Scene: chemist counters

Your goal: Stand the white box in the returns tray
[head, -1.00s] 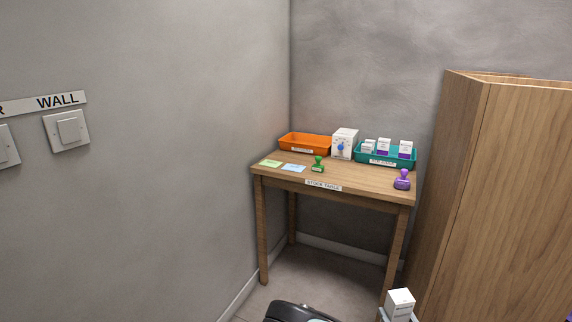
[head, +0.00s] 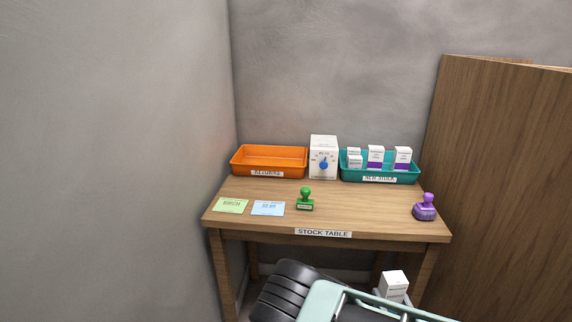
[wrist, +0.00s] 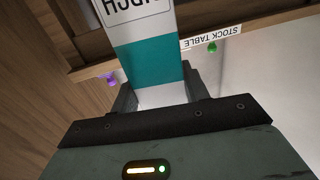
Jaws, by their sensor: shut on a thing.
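The white box (head: 393,284) is upright in my gripper (head: 392,297), low at the front of the head view. In the wrist view the box (wrist: 146,62) shows a teal band and part of its dark lettering. My gripper (wrist: 160,94) is shut on it there, one finger on each side. The orange returns tray (head: 268,174) stands at the back left of the stock table (head: 370,207) and looks empty. The box is in front of the table and apart from the tray.
A white box-shaped device with a blue knob (head: 323,150) stands right of the orange tray. The teal new stock tray (head: 400,176) holds several boxes. A green stamp (head: 305,200), a purple stamp (head: 425,210) and two cards (head: 267,208) lie nearer. A wooden panel (head: 500,180) rises at right.

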